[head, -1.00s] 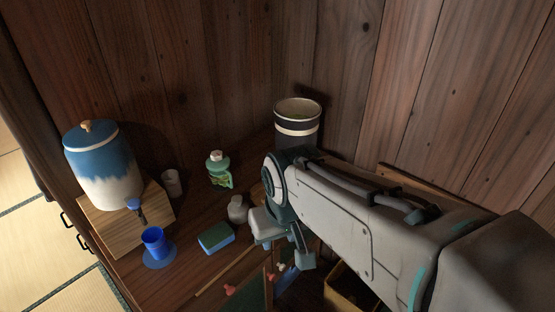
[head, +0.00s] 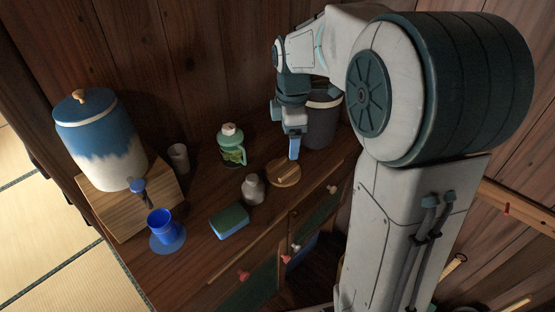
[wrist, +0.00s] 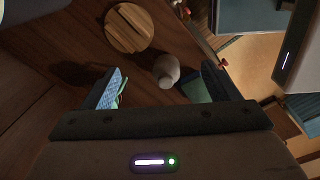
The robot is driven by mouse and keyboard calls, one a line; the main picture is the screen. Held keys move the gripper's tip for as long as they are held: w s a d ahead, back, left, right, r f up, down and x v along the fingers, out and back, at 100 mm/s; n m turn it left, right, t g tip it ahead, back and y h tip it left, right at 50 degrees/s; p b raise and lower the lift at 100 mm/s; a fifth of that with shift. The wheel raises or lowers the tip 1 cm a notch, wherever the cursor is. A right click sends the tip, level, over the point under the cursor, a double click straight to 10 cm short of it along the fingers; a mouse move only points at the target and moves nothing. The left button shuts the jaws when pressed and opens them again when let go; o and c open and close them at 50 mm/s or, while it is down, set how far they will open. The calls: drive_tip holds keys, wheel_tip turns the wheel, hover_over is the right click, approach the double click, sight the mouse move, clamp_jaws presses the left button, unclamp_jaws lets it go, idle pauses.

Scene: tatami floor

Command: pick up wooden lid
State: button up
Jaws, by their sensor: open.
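The wooden lid (head: 279,180) is a round, light brown disc with a bar handle, lying flat on the dark wooden counter. In the wrist view the lid (wrist: 120,39) sits near the top, beyond my fingertips and left of centre. My gripper (head: 293,150) points down just above and behind the lid in the head view, and looks apart from it. In the wrist view my gripper (wrist: 163,83) has its two fingers wide apart, with nothing held between them. A small grey bottle (wrist: 166,70) shows between the fingers there, lower down on the counter.
The grey bottle (head: 253,189) stands left of the lid. A green sponge (head: 229,222), a green jug (head: 231,147), a grey cup (head: 179,158), a blue cup (head: 160,223) and a blue-white dispenser (head: 103,143) stand further left. A dark bin (head: 322,122) stands behind my gripper.

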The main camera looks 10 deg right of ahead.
drive_tip(key=w+f+n+b, duration=0.1)
drive_tip(key=w+f+n, duration=0.4)
drive_tip(key=w+n, duration=0.25)
hover_over(280, 173)
drive_tip(key=shift+g, duration=0.4)
drive_tip(key=f, duration=0.9)
drive_tip(key=shift+s+a, duration=0.15)
drive_tip(key=shift+s, duration=0.1)
drive_tip(key=shift+w+d+f, duration=0.1)
drive_tip(key=shift+w+f, duration=0.05)
drive_tip(key=shift+f, duration=1.2)
drive_tip(key=shift+w+d+f, duration=0.1)
drive_tip(key=shift+f, duration=1.2)
drive_tip(key=c, duration=1.1)
